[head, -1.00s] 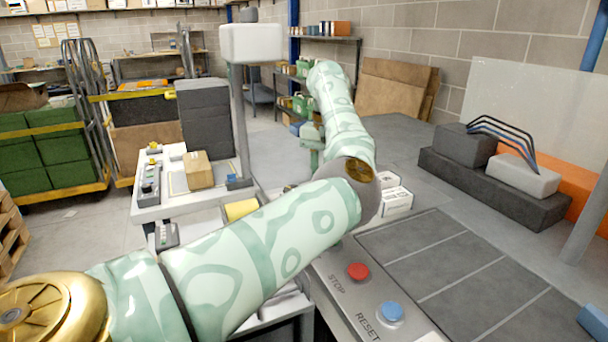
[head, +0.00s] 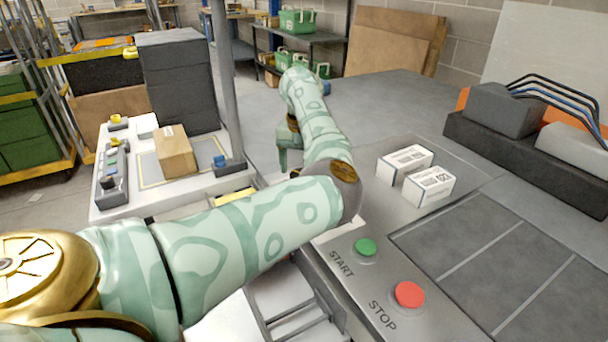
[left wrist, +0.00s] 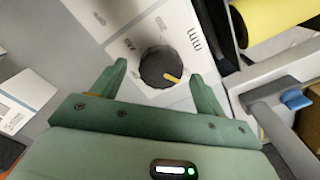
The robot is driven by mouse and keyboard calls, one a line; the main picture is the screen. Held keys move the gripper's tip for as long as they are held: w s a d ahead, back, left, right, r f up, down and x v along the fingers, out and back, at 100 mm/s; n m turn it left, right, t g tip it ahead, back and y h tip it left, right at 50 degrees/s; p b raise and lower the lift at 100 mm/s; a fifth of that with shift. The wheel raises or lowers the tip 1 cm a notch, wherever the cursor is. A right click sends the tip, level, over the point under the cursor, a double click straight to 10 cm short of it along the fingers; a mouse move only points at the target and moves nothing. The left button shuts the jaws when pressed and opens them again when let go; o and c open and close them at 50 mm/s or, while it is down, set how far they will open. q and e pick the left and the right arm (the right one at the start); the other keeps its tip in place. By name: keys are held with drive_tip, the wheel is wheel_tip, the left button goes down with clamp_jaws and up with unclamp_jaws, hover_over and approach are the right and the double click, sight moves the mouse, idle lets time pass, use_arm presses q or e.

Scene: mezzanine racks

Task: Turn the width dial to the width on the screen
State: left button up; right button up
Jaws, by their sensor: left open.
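The width dial (left wrist: 158,67) is a dark round knob with a yellow pointer on a pale panel (left wrist: 120,20) in the left wrist view. Its pointer aims to the lower right of that picture. "mm" is printed beside it; other marks are too small to read. My left gripper (left wrist: 159,72) is open, with one green finger on each side of the dial, and I cannot tell whether they touch it. In the head view my left gripper (head: 286,150) is partly hidden by my arm, and the dial is hidden. No screen reading is visible. My right gripper is out of view.
Green START (head: 365,247) and red STOP (head: 409,294) buttons sit on the grey panel. Two white labelled boxes (head: 430,185) lie behind them. A cardboard box (head: 175,152) stands on the left table beside a pole (head: 225,80). A yellow roll (left wrist: 270,20) is near the gripper.

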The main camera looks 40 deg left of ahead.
use_arm(q)
drive_tip(key=shift+w+a+f, duration=0.1)
drive_tip(key=shift+a+f, duration=0.1)
drive_tip(key=shift+f, duration=0.55)
drive_tip(key=shift+d, duration=0.1)
drive_tip(key=c, duration=1)
drive_tip(key=shift+o, duration=0.2)
